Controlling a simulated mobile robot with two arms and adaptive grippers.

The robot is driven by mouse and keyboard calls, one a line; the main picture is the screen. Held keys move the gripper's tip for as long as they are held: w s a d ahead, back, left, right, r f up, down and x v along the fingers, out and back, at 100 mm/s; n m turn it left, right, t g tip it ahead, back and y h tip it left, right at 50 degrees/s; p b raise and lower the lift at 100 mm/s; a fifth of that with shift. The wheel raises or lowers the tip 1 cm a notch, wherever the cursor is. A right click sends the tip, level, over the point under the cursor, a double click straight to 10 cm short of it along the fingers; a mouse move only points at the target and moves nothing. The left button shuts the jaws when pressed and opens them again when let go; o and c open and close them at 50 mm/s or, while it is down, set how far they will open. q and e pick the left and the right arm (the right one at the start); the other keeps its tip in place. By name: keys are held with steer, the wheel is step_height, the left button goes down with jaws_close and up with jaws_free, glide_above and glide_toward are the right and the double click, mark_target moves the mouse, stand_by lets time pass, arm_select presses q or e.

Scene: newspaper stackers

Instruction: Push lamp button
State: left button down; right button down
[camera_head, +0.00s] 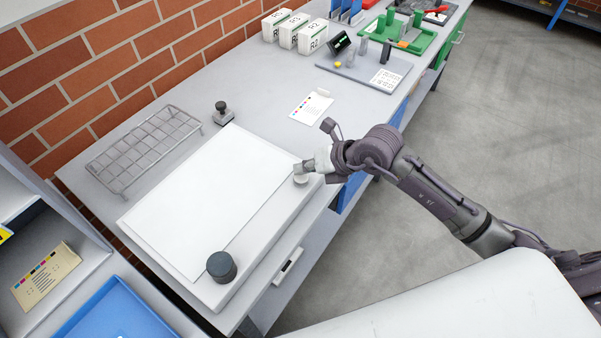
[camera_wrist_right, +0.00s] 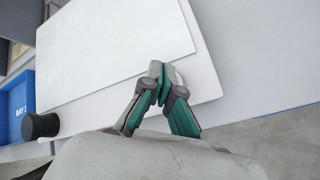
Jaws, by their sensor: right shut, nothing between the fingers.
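A white light panel lies on the grey table, with its flat lit-looking surface (camera_head: 210,195) facing up; it also shows in the wrist view (camera_wrist_right: 110,45). A small round pale button (camera_head: 301,180) sits on the panel's right edge strip. My right gripper (camera_head: 303,169) is shut and empty, its fingertips right at the button; I cannot tell whether they touch it. In the wrist view the shut fingertips (camera_wrist_right: 160,72) are over the panel's edge strip and hide most of the button. My left gripper is not in view.
A dark round knob (camera_head: 221,266) stands on the panel's near corner. A wire rack (camera_head: 143,150) and a small dark-topped stamp (camera_head: 222,112) are behind the panel. A printed card (camera_head: 311,106) lies to the right. White boxes (camera_head: 295,32) stand farther along the table.

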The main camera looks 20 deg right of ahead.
mark_target(304, 177)
step_height(304, 177, up, 6)
steer(key=p, duration=0.4)
steer(key=shift+p, duration=0.3)
stand_by(0.3)
